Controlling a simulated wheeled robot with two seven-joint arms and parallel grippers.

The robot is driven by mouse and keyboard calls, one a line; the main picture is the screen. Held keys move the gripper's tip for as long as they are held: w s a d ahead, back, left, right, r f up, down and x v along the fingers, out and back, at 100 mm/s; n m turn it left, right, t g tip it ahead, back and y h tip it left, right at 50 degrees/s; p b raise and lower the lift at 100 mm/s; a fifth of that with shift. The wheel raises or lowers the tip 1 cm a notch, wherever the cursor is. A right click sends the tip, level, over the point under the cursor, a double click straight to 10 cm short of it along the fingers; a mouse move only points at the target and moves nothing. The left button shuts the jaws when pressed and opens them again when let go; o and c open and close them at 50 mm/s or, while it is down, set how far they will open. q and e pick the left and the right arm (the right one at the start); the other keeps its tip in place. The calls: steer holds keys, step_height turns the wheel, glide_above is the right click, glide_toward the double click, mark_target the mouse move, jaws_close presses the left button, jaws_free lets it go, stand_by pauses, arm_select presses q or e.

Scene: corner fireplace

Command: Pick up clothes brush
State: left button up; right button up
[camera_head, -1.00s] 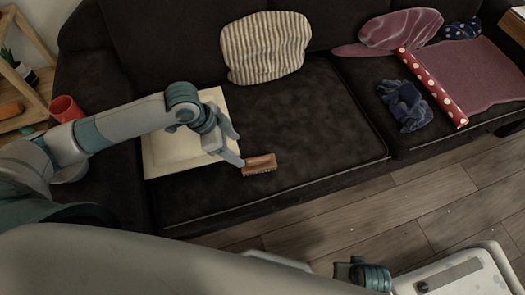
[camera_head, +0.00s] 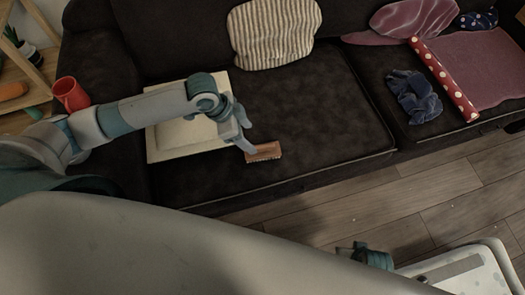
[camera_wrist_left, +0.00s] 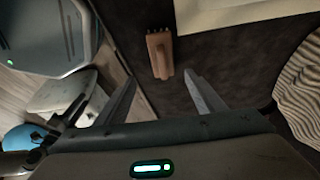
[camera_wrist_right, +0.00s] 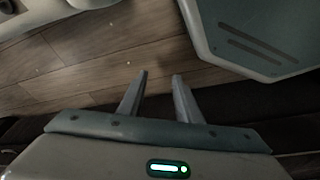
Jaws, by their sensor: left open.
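The clothes brush (camera_head: 265,152) has a reddish-brown back and lies on the dark sofa seat near its front edge. In the left wrist view the brush (camera_wrist_left: 160,55) lies ahead, lined up with the gap between my left fingers. My left gripper (camera_head: 249,150) is open and empty, its fingertips at the brush's left end in the head view. In the left wrist view both fingers (camera_wrist_left: 160,80) are spread apart; whether they touch the brush I cannot tell. My right gripper (camera_wrist_right: 161,75) is open and empty, with wooden floor beyond it.
A cream flat square (camera_head: 188,137) lies on the seat under my left arm. A red mug (camera_head: 71,94) stands at the left. A striped pillow (camera_head: 272,35) leans on the backrest. Blue cloth (camera_head: 413,96) and a dotted red roll (camera_head: 445,79) lie right. Seat right of the brush is clear.

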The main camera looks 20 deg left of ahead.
mark_target(260, 147)
arm_select(q)
steer(key=x, duration=0.6)
steer(key=shift+w+d+f+b, duration=0.1)
steer(key=shift+d+f+b, duration=0.15)
steer(key=shift+f, duration=0.35)
arm_select(e)
steer(key=shift+r, duration=1.25)
arm_select(q)
steer(key=shift+f, duration=0.1)
arm_select(e)
steer(key=shift+f, duration=0.1)
arm_select(q)
steer(key=shift+w+f, duration=0.15)
steer(key=shift+f, duration=0.1)
steer(key=x, duration=0.3)
steer(key=shift+w+b, duration=0.1)
steer(key=shift+b, duration=0.2)
steer(key=shift+w+d+f, duration=0.1)
steer(key=shift+w+f, duration=0.05)
steer(key=shift+f, duration=0.45)
arm_select(e)
steer(key=shift+s+r, duration=0.45)
steer(key=shift+r, duration=0.3)
steer(key=shift+w, duration=0.1)
